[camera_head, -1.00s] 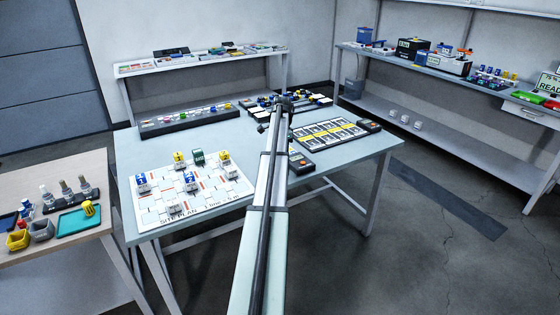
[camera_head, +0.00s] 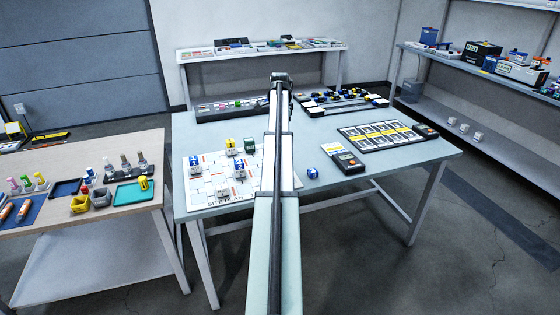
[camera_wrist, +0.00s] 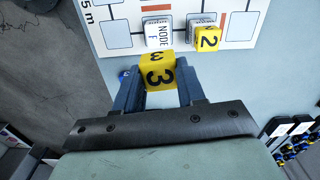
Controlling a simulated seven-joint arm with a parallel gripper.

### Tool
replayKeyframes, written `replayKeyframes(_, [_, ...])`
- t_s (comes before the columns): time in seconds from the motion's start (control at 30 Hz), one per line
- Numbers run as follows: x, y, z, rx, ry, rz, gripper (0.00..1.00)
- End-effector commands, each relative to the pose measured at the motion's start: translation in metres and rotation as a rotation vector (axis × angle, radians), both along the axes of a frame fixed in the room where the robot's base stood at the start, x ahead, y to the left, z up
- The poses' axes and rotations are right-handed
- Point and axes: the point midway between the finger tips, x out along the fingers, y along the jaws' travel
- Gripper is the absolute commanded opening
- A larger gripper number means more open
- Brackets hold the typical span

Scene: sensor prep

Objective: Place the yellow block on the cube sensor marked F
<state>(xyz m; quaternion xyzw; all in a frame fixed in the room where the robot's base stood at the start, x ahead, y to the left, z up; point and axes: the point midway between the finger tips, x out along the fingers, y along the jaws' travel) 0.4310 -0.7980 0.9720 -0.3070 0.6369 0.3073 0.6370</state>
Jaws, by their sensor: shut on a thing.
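My gripper (camera_wrist: 158,85) is shut on a yellow block (camera_wrist: 157,76) marked 3 in the wrist view; its fingers flank the block. The white cube sensor labelled NODE F (camera_wrist: 158,33) stands on the site plan board, just beyond the held block in the picture. Nothing shows on its visible top. To its right is another sensor bearing a yellow block marked 2 (camera_wrist: 208,38). In the head view my arm hides the gripper, the held block and the right part of the board (camera_head: 194,201). I cannot tell the block's height above the table.
A blue block (camera_head: 313,172) lies on the table right of my arm, near a handheld meter (camera_head: 349,162). A side table (camera_head: 100,220) with bins stands left.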

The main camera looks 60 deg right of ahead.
Motion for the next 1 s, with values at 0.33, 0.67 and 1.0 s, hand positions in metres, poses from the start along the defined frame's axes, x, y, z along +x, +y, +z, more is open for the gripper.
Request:
replayKeyframes(0.33, [-0.002, 0.004, -0.008, 0.0, 0.0, -0.114, 0.1])
replayKeyframes(0.67, [-0.002, 0.004, -0.057, 0.001, 0.0, -0.114, 0.1])
replayKeyframes(1.0, [-0.002, 0.004, -0.088, 0.001, 0.0, -0.113, 0.1])
